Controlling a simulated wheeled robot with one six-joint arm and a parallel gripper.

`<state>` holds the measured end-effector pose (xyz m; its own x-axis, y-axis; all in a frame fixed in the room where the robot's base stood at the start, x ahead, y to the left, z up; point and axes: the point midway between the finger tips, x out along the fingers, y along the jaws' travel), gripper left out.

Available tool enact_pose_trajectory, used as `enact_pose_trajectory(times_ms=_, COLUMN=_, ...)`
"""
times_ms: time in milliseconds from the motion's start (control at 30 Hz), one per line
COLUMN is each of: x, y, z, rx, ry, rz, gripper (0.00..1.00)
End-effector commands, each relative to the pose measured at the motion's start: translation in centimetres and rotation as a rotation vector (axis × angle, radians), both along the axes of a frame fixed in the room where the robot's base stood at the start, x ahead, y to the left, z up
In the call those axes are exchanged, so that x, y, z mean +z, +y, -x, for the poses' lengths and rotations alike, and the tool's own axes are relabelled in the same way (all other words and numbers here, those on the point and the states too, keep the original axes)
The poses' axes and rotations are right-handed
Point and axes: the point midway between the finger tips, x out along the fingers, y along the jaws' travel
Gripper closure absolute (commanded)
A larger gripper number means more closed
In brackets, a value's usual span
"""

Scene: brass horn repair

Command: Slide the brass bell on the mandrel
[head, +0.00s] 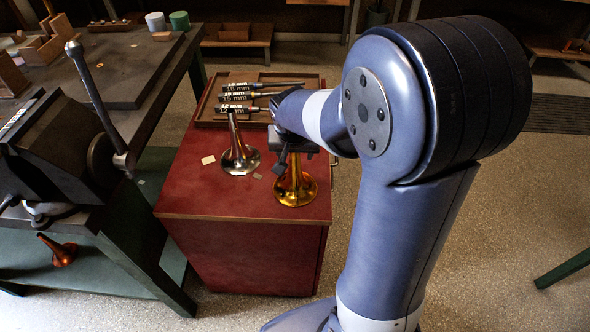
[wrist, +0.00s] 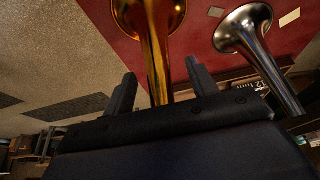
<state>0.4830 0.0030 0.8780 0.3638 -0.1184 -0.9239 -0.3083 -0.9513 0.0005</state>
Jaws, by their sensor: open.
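The brass bell (head: 295,187) stands flared end down near the right edge of the red cabinet top. In the wrist view its golden stem (wrist: 156,60) passes between my fingers. My gripper (head: 286,163) is open around the upper stem, one finger on each side; it also shows in the wrist view (wrist: 160,82). A gap shows at the left finger; contact at the right is unclear. My arm hides the top of the bell. Several dark-handled rods with millimetre labels (head: 238,97) lie in a tray; I cannot tell whether one is the mandrel.
A silver bell (head: 240,157) stands just left on the red cabinet (head: 190,200); it also shows in the wrist view (wrist: 243,27). The wooden tray (head: 310,80) lies behind. A vise (head: 60,150) on the left bench has a tall handle.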

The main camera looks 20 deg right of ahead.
Motion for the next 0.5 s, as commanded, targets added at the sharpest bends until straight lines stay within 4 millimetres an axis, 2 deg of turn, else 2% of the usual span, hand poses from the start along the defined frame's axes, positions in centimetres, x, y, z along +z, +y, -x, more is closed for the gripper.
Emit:
enact_pose_trajectory(times_ms=300, x=-0.55, y=-0.09, z=-0.21, rx=-0.001, ry=0.000, rz=0.000, gripper=0.45)
enact_pose_trajectory(times_ms=500, x=-0.54, y=-0.08, z=-0.20, rx=-0.001, ry=0.000, rz=0.000, gripper=0.61)
